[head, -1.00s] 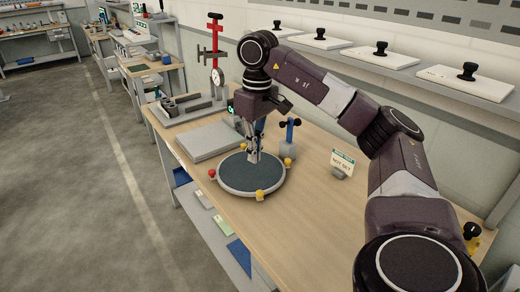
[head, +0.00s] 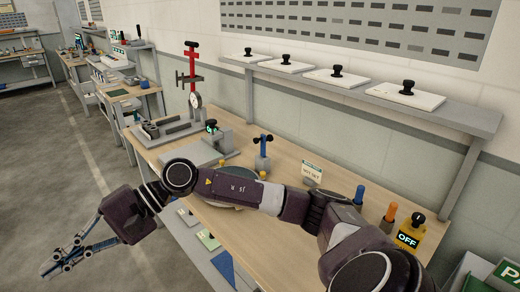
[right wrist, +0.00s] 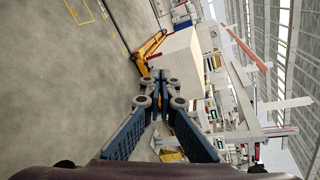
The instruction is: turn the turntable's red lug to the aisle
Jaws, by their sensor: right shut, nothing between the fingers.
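The turntable (head: 240,169) is a round dark-topped disc on the wooden bench. In the head view my right forearm crosses in front of it and hides most of it. A little of its rim and a yellow lug (head: 238,207) show at the edges of the arm. The red lug is hidden, so I cannot tell which way it points. My right gripper (head: 52,266) is out past the bench's front edge, over the aisle floor, left of the turntable and apart from it. It is shut and empty; its fingers also meet in the right wrist view (right wrist: 160,80). My left gripper is not in view.
The bench (head: 275,235) also holds a blue-handled fixture (head: 262,150), a small sign (head: 312,174), a gauge stand (head: 194,85) and a yellow box marked OFF (head: 410,236). A shelf with several white lidded plates (head: 345,77) runs behind. The aisle floor (head: 60,170) is open.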

